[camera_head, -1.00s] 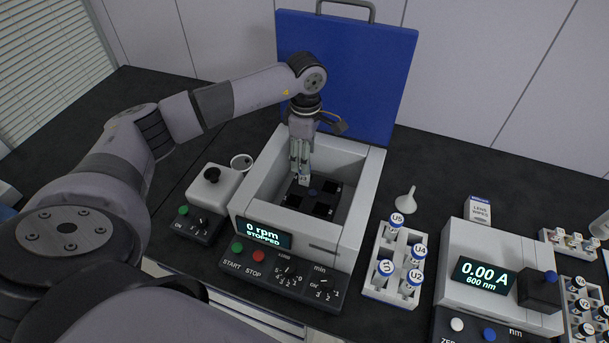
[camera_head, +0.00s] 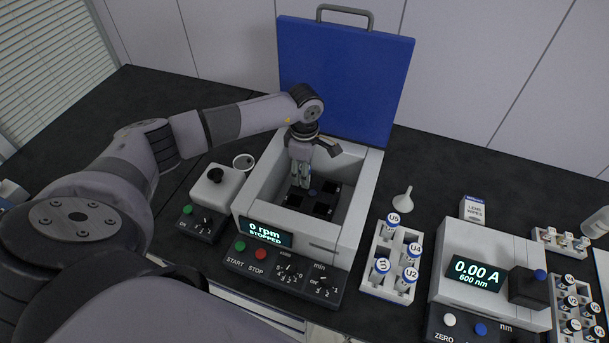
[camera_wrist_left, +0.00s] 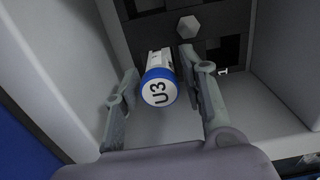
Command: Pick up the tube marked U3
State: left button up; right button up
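The tube marked U3 (camera_wrist_left: 158,88) has a white cap top with a blue rim and stands in the centrifuge, its cap facing the left wrist camera. My left gripper (camera_wrist_left: 160,64) is open, with one finger on each side of the tube and small gaps showing beside the cap. In the head view the left gripper (camera_head: 299,184) points down inside the centrifuge chamber, over the left part of the dark rotor (camera_head: 321,197). There the tube is mostly hidden by the fingers. The lower end of the tube is hidden. My right gripper is not in view.
The centrifuge (camera_head: 362,190) has chamber walls close around the gripper, and its blue lid (camera_head: 345,80) stands open behind. Its display reads 0 rpm, stopped.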

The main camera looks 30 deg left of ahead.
pick_arm(q)
grip_shut()
jog(key=shift+r, duration=0.1)
dwell(0.3)
